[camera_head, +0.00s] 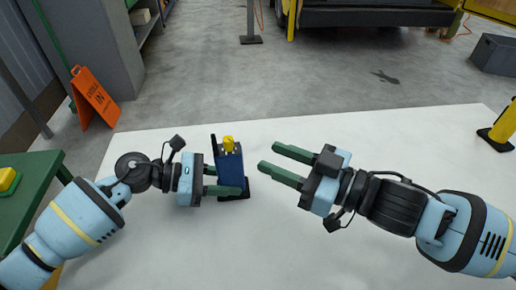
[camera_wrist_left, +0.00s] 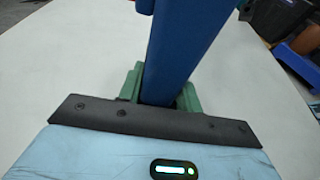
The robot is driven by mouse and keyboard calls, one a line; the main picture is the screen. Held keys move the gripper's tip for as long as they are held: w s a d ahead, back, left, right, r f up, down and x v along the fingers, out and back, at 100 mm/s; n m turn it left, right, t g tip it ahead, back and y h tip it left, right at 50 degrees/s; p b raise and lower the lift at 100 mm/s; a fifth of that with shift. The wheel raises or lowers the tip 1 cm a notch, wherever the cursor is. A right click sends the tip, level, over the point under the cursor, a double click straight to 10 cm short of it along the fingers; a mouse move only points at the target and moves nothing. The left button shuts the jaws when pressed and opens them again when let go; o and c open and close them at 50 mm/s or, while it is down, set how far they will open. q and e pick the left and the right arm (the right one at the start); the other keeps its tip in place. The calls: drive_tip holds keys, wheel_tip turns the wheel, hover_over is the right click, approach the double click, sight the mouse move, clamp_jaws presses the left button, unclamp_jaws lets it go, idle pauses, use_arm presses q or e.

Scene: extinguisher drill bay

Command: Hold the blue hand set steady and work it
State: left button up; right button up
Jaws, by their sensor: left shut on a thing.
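The blue hand set (camera_head: 229,167) stands upright on a dark base (camera_head: 236,193) on the white table, with a yellow part (camera_head: 228,144) at its top. My left gripper (camera_head: 226,181) is shut on its blue body from the left, with green fingers on either side. In the left wrist view, the blue body (camera_wrist_left: 182,50) rises between the green fingers (camera_wrist_left: 158,92). My right gripper (camera_head: 277,164) is to the right of the hand set, apart from it. Its green fingers are spread with nothing between them, pointing left.
The white table (camera_head: 330,255) is clear around the hand set. A green table with a yellow item (camera_head: 8,180) is at the left edge. An orange folding sign (camera_head: 93,97) stands on the floor beyond. A yellow post (camera_head: 503,126) is at the right.

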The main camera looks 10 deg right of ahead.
drive_tip(key=shift+s+d, duration=0.45)
drive_tip(key=shift+d, duration=0.1)
drive_tip(key=n+g+y, duration=0.3)
drive_tip(key=n+g, duration=0.2)
drive_tip(key=g, duration=0.1)
approach(228, 138)
drive_tip(key=shift+s+d+f, duration=0.15)
drive_tip(key=shift+d, duration=0.35)
drive_tip(key=shift+s+d+f, duration=0.15)
drive_tip(key=shift+d+f, duration=0.05)
drive_tip(key=shift+d, duration=0.3)
drive_tip(key=x, duration=1.2)
drive_tip(key=shift+a, duration=0.1)
drive_tip(key=shift+c, duration=0.2)
